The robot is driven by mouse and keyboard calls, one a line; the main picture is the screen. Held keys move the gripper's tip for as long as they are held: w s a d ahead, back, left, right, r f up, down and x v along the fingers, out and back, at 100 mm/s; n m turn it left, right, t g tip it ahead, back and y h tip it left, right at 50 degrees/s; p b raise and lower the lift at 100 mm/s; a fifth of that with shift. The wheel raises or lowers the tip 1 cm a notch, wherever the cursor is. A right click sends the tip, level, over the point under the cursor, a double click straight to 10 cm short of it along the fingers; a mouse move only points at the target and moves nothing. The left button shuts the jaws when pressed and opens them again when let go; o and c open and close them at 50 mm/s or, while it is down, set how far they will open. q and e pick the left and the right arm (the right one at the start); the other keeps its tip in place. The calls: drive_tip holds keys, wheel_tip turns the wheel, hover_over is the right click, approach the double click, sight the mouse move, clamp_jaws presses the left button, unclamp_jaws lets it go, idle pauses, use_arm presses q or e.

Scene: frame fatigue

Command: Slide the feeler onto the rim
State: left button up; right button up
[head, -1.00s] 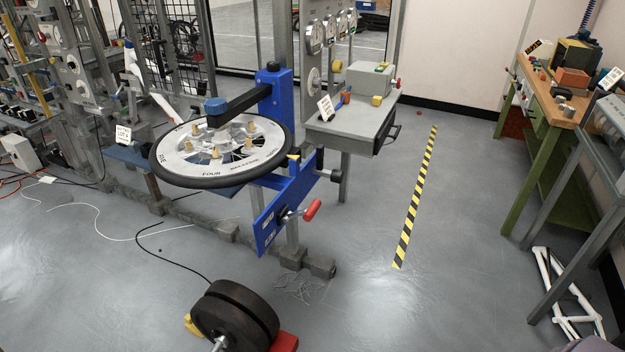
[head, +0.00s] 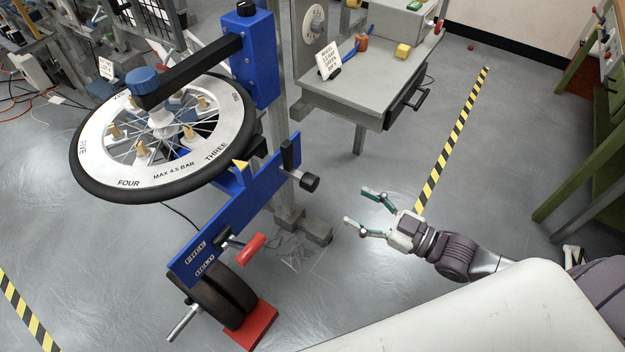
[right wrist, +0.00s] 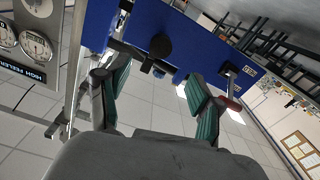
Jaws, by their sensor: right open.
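A spoked wheel lies flat on a blue stand, with its white rim (head: 150,176) inside a black tyre. A small yellow pointed tip (head: 241,166), which looks like the feeler, stands at the near right edge of the tyre. Whether it touches is unclear. It sits by a sloping blue bar (head: 225,222) with a black knob (head: 309,183) and a red handle (head: 248,248). My right gripper (head: 362,209) is open and empty, right of the bar and apart from it. In the right wrist view the blue bar (right wrist: 185,35) shows beyond the open fingers (right wrist: 158,78). My left gripper is out of view.
Dial gauges (right wrist: 35,45) show in the right wrist view. The floor around my right gripper is clear.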

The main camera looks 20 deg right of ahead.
sight(315, 185)
drive_tip(key=p+x, duration=0.1)
drive_tip(key=x, duration=1.1)
drive_tip(key=shift+w+a, duration=0.1)
drive_tip(key=shift+a, duration=0.15)
clamp_jaws()
